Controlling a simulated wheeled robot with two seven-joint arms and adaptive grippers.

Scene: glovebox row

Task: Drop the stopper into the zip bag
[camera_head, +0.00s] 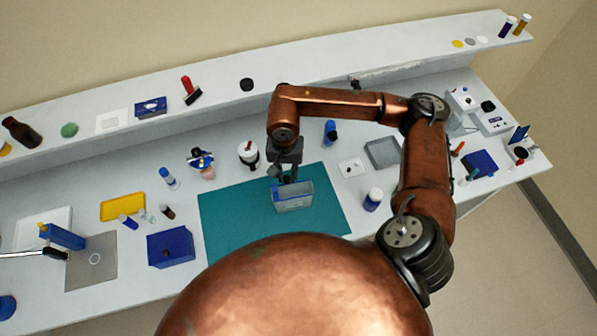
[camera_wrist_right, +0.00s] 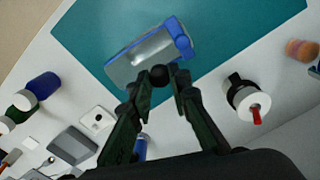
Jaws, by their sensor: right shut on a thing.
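The zip bag (camera_head: 293,197) is a grey, see-through pouch with a blue zip edge. It rests on the teal mat (camera_head: 235,215), and it also shows in the right wrist view (camera_wrist_right: 140,60). My right gripper (camera_head: 287,177) is over the bag's far edge. In the right wrist view its fingers (camera_wrist_right: 160,84) are closed on the stopper (camera_wrist_right: 159,74), a small dark round piece. In the head view I cannot make the stopper out clearly. My left gripper is not in view.
A blue box (camera_head: 170,248) is left of the mat. The mat's left part is clear.

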